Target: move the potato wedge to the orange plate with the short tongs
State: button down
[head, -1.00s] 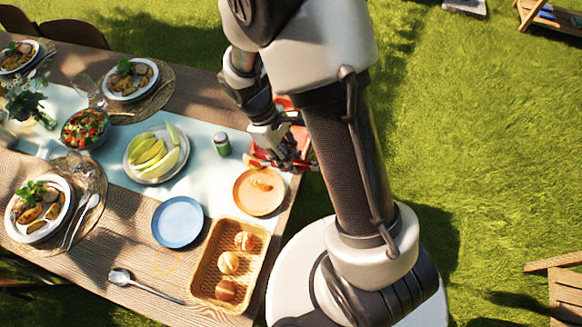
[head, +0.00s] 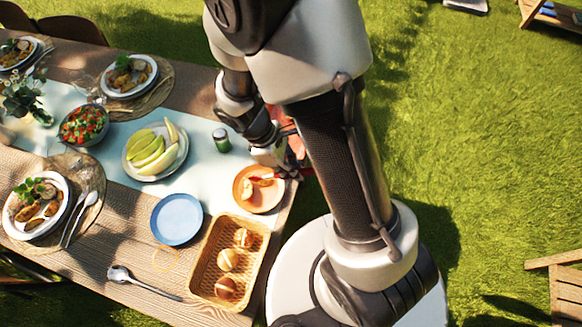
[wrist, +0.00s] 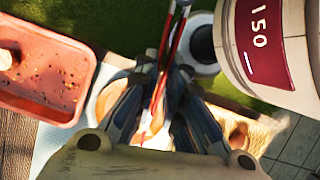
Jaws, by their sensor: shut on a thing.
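The orange plate (head: 243,203) sits near the table's right edge, above the bread basket in the head view. My gripper (head: 287,172) is beside its upper right rim. In the wrist view my gripper (wrist: 163,80) is shut on the red short tongs (wrist: 172,50). Red and pale wedge-like shapes (head: 248,188) show over the plate in the head view. I cannot tell which are potato wedge and which are tong tips, or whether the tongs grip a wedge. The plate's rim (wrist: 107,100) also shows in the wrist view, partly behind my fingers.
A red tray (wrist: 45,70) holds a pale piece, left in the wrist view. A wicker basket (head: 207,268) of rolls, a blue plate (head: 177,219), a melon plate (head: 178,165) and a green jar (head: 221,140) stand around the orange plate. Lawn lies right.

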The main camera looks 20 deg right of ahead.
notch_tip(320, 180, down, 8)
jog(key=b, duration=0.6)
jog(key=shift+r, duration=0.25)
jog(key=c, duration=1.8)
grip_release()
jog(key=shift+r, duration=0.15)
notch_tip(320, 180, up, 10)
jog(key=p, duration=0.8)
jog(key=shift+p, duration=0.4)
